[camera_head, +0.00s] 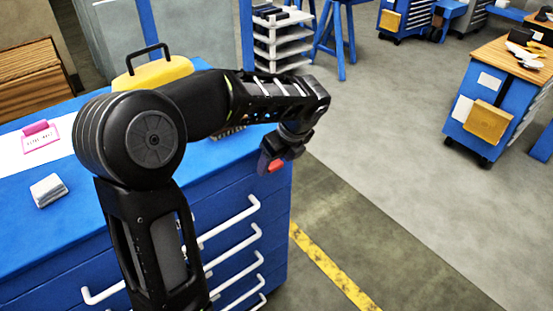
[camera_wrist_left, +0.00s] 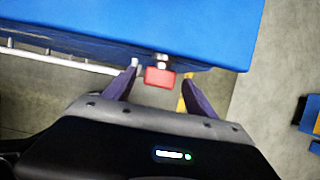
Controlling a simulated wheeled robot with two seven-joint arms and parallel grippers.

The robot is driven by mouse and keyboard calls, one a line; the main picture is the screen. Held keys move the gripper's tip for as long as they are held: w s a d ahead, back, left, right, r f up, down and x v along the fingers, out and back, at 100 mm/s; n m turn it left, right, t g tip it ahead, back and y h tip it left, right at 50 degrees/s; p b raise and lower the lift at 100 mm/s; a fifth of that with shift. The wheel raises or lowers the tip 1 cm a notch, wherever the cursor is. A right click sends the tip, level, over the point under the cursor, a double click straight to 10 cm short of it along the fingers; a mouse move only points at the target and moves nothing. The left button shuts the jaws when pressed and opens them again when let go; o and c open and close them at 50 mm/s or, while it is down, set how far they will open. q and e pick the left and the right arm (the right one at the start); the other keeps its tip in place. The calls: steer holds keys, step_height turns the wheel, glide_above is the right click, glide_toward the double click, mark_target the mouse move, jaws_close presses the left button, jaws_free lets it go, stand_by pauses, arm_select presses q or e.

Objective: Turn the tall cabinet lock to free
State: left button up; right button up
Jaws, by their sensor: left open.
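The lock shows in the left wrist view as a red block (camera_wrist_left: 158,78) on a short silver stem at the edge of the blue cabinet (camera_wrist_left: 130,25). In the head view the red piece (camera_head: 275,166) shows by the front right corner of the blue drawer cabinet (camera_head: 235,180), partly covered by my gripper. My left gripper (camera_head: 272,162) is open there. In the left wrist view its two dark fingers (camera_wrist_left: 160,80) stand on either side of the red block, with gaps between. My right gripper is not in view.
White drawer handles (camera_head: 228,222) stick out from the cabinet front. A yellow case (camera_head: 150,73), a pink-framed sign (camera_head: 40,143) and a small grey block (camera_head: 48,190) are on its top. The floor right of the cabinet is clear, with a yellow line (camera_head: 330,266).

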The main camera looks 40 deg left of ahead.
mark_target(269, 172)
arm_select(q)
steer(key=shift+c, duration=0.4)
